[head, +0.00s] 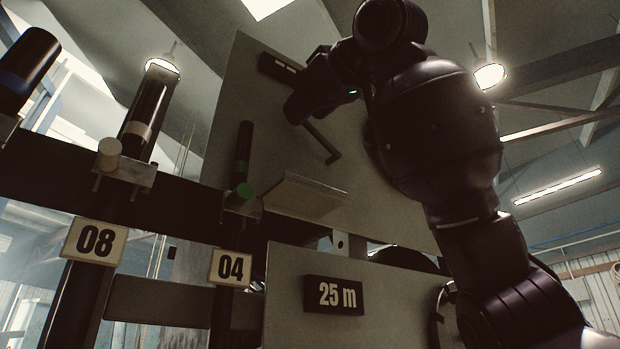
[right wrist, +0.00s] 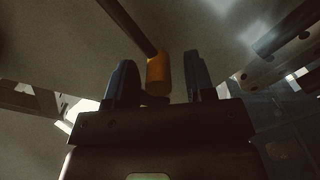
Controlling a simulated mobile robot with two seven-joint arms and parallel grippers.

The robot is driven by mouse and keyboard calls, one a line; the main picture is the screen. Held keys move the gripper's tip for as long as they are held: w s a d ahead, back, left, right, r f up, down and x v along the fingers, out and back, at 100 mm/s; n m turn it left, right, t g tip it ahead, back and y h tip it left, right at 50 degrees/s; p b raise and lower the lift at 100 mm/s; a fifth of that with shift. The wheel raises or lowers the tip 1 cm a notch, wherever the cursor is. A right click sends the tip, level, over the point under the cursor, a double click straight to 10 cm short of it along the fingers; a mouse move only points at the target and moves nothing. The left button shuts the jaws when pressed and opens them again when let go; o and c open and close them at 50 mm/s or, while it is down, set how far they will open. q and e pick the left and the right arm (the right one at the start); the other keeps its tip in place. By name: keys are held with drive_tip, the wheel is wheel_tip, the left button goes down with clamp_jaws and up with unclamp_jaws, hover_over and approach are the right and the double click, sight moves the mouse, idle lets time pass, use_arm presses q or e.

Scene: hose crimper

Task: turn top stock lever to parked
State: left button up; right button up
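The lever is a dark rod (head: 322,143) on the upper grey panel (head: 238,95), with a bent lower end in the head view. In the right wrist view an orange cylindrical knob (right wrist: 158,73) sits at the end of a dark rod (right wrist: 128,25). My right gripper (right wrist: 160,80) is open, with one finger on each side of the knob and a visible gap on both sides. In the head view my right gripper (head: 298,106) is up at the panel by the rod's upper end; the knob is hidden there. My left gripper is not in view.
A small ledge (head: 303,196) juts from the panel below the lever. A dark plate (head: 280,66) is at the panel's top. A rack at left holds dark tubes, above labels 08 (head: 95,241) and 04 (head: 231,267). A lower panel carries a "25 m" sign (head: 334,295).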

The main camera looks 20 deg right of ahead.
drive_tip(key=b+v, duration=0.1)
drive_tip(key=v, duration=0.9)
drive_tip(key=shift+s+d+b, duration=0.2)
drive_tip(key=shift+s+b, duration=0.15)
drive_tip(key=shift+b, duration=0.05)
idle(0.4)
